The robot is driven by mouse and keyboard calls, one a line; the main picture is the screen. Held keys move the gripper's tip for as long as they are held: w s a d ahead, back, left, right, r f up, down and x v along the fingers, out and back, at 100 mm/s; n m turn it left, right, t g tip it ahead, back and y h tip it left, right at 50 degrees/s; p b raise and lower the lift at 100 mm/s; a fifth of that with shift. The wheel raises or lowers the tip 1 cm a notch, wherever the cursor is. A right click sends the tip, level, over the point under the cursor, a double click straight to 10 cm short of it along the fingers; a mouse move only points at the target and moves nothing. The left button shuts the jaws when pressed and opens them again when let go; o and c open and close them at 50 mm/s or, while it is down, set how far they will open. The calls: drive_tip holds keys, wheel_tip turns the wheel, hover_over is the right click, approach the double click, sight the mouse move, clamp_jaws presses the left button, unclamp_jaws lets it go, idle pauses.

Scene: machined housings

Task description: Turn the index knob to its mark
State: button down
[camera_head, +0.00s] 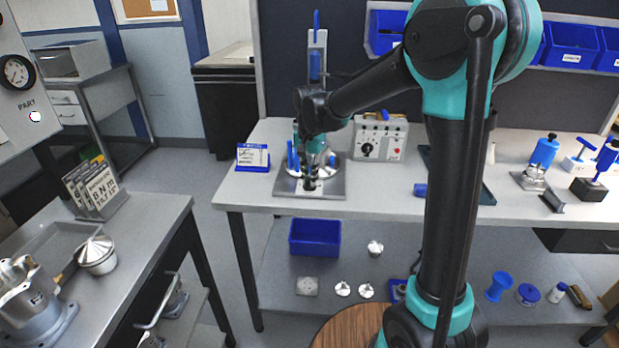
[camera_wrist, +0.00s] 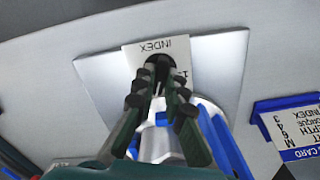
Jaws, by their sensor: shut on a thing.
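The index knob (camera_wrist: 159,63) is small and dark. It stands on a white card marked INDEX (camera_wrist: 178,47), seen upside down in the wrist view, on a grey metal plate (camera_wrist: 218,58). In the head view this plate (camera_head: 334,189) lies near the front left edge of the bench. My gripper (camera_wrist: 157,82) comes down over the knob with its dark fingers close together, shut on it. The gripper also shows in the head view (camera_head: 311,180). The fingers hide most of the knob. A printed figure shows partly beside it; I cannot make out the knob's pointer or its mark.
A blue-framed card stand (camera_head: 253,157) stands left of the plate, also at the right in the wrist view (camera_wrist: 294,128). A box with a dial (camera_head: 380,138) stands behind right. Blue-handled tools (camera_head: 544,150) stand far right. The bench front (camera_head: 250,198) is clear.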

sight(309, 179)
drive_tip(key=c, duration=1.6)
unclamp_jaws()
wheel_tip(309, 179, up, 12)
